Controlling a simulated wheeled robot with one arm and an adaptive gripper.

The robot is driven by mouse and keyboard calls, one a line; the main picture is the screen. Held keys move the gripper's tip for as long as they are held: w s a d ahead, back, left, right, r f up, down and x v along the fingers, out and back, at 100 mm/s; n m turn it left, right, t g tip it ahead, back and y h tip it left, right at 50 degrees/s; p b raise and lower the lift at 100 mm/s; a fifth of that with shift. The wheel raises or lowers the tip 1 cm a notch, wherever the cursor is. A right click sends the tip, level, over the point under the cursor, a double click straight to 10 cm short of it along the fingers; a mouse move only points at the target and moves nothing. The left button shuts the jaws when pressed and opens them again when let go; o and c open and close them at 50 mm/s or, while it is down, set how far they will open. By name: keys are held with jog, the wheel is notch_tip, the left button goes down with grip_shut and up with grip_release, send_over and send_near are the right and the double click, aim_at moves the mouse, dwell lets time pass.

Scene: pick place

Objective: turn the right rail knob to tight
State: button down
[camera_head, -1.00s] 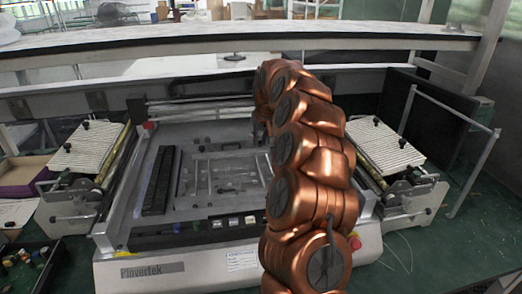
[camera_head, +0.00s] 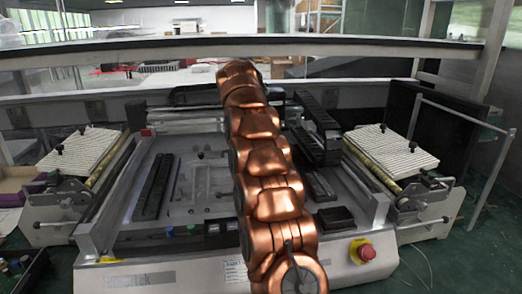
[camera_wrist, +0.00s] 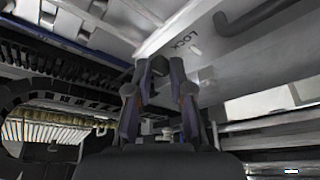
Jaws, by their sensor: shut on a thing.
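My gripper (camera_wrist: 158,68) shows in the wrist view with both fingers drawn in close at the tips. It is shut on a small part there, which I take to be the right rail knob; the fingers cover most of it. A pale panel marked LOCK (camera_wrist: 187,43) lies just beyond the fingertips, to the right. In the head view my copper arm reaches over the middle of the grey machine (camera_head: 150,278), and it hides my gripper and the knob. Whether the knob is tight cannot be seen.
A black curved handle (camera_wrist: 255,14) is at the upper right of the wrist view. A dark toothed rail (camera_wrist: 60,60) runs along its left. In the head view, ribbed side plates (camera_head: 80,150) flank the machine, a red button (camera_head: 366,252) is at its front right, and a shelf bar (camera_head: 300,44) crosses behind.

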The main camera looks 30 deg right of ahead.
jog(key=m+p, duration=0.1)
jog(key=m+g+p, duration=0.1)
jog(key=shift+w+r+m, duration=0.15)
jog(key=shift+r+m, duration=0.05)
jog(key=shift+m, duration=0.1)
jog(key=m+p, duration=0.2)
jog(key=p, duration=0.1)
jog(key=shift+g, duration=0.4)
jog(key=shift+f+m+p, duration=0.1)
jog(key=shift+m+p, duration=0.3)
jog(key=shift+f, duration=0.1)
jog(key=c, duration=1)
grip_release()
jog(key=shift+c, duration=0.2)
jog(key=shift+f+b, duration=0.15)
jog(key=shift+b, duration=0.45)
